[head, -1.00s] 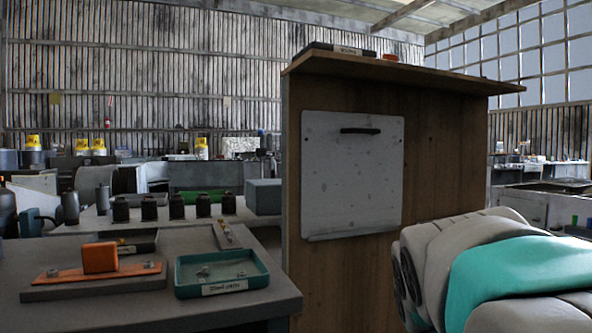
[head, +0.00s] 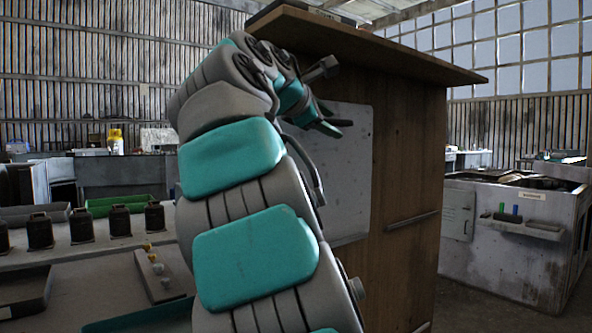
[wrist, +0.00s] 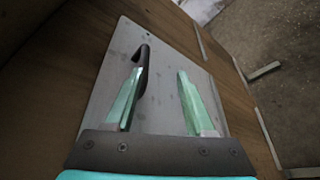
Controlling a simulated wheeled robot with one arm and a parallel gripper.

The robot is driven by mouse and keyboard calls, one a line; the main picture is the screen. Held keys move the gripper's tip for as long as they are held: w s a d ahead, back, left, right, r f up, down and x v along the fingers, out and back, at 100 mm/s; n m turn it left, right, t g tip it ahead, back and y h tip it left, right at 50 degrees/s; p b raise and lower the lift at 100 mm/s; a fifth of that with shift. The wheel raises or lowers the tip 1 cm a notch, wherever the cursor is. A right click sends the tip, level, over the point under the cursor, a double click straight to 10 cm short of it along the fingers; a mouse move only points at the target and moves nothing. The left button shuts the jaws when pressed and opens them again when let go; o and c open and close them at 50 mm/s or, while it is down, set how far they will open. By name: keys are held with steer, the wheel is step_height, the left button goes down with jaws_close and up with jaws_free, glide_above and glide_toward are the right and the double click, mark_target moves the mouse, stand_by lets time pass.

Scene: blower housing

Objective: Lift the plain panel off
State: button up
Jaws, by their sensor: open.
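The plain panel (head: 352,185) is a flat grey plate on the side of a wooden cabinet (head: 408,160). My arm covers its left part in the head view. It also shows in the wrist view (wrist: 160,110) with a dark bar handle (wrist: 145,68) on its face. My gripper (head: 325,120) is at the upper part of the panel, by the handle. In the wrist view my gripper (wrist: 161,73) is open, its green fingers apart. The handle appears just inside the left finger; I cannot tell whether it touches.
A shelf board (head: 400,45) overhangs the cabinet above my gripper. A metal rail (head: 411,220) sticks out right of the panel. A bench (head: 90,245) with several dark canisters stands left. A grey unit (head: 510,240) stands right, with open floor before it.

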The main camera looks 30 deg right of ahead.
mark_target(337, 121)
steer(key=w+d, duration=0.2)
steer(key=d, duration=0.1)
steer(key=shift+w+d+r, duration=0.25)
steer(key=shift+w+r, duration=0.05)
steer(key=shift+w, duration=0.1)
steer(key=shift+r+x, duration=0.2)
steer(key=shift+x, duration=1.85)
steer(key=shift+w, duration=0.2)
jaws_close()
